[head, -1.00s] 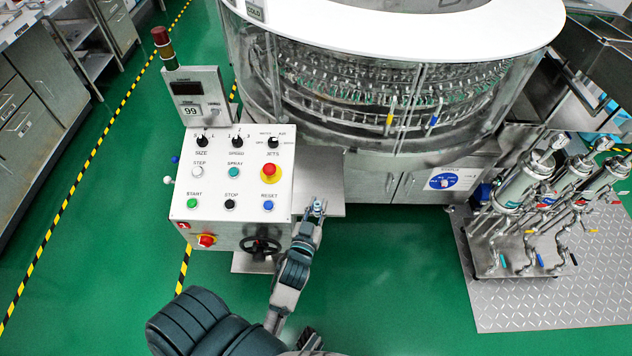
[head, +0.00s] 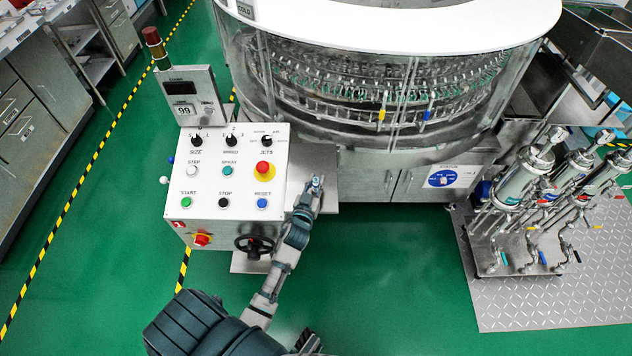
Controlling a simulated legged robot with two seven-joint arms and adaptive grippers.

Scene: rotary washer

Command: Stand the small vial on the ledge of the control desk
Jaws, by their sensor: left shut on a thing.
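The control desk (head: 215,213) stands left of centre, with a white sloped panel of knobs and buttons. A flat grey metal ledge (head: 327,200) juts out at its right side. My left gripper (head: 316,184) is over this ledge in the picture, just right of the panel. It is shut on the small vial (head: 316,180), of which only a small pale, bluish top shows. The gripper hides the rest of the vial. I cannot tell whether the vial's base touches the ledge. My right gripper is not recognisable in the view.
The round washer (head: 400,120) with its glass wall stands behind the ledge. A black handwheel (head: 254,246) and a red knob (head: 202,239) are on the desk's front. A pump skid (head: 520,255) stands at right. Green floor between is clear.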

